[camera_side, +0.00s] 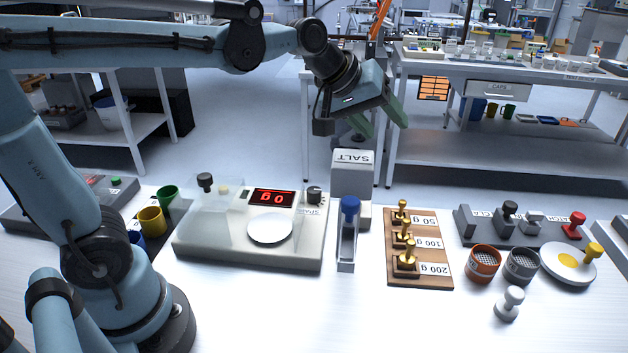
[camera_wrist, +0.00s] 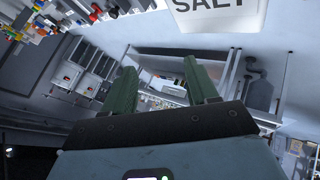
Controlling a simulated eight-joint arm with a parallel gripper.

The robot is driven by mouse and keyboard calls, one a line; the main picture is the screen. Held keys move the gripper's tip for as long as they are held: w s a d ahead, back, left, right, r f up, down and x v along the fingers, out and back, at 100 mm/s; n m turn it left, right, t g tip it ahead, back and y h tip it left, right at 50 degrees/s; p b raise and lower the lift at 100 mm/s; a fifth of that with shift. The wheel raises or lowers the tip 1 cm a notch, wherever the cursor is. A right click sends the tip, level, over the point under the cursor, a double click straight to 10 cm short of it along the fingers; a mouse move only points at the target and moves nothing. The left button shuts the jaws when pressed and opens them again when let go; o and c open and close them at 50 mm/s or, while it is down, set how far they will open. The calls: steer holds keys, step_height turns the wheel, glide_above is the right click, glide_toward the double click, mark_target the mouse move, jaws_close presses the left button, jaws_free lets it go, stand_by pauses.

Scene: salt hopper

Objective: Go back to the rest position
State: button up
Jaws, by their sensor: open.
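My gripper (camera_side: 380,122) is raised above the back of the table in the side view, with its two green fingers apart and nothing between them. In the wrist view its fingers (camera_wrist: 163,88) also stand apart and empty. The grey salt hopper (camera_side: 352,180), labelled SALT, stands on the table below my gripper. In the wrist view the hopper's white label face (camera_wrist: 222,14) shows at the top edge, apart from the fingers.
A scale (camera_side: 250,255) reading 0 g with a round white pan (camera_side: 270,228) stands left of the hopper. A blue-topped holder (camera_side: 348,235), a wooden weight board (camera_side: 420,270) and several cups stand around. The air around my gripper looks clear.

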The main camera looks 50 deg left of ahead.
steer(key=s+m, duration=0.2)
steer(key=s, duration=0.2)
steer(key=s+a+f+m, duration=0.1)
steer(key=s+m, duration=0.1)
steer(key=s, duration=0.1)
steer(key=s+m+g, duration=0.1)
steer(key=s+m, duration=0.2)
steer(key=s, duration=0.1)
steer(key=shift+s+a+f, duration=0.3)
steer(key=shift+s+a, duration=0.05)
steer(key=shift+a, duration=0.05)
steer(key=s+a+f+y, duration=0.2)
steer(key=s+f, duration=0.1)
steer(key=f, duration=0.5)
steer(key=shift+s+a+f+n, duration=0.15)
steer(key=shift+s+a+n, duration=0.15)
steer(key=shift+s, duration=0.05)
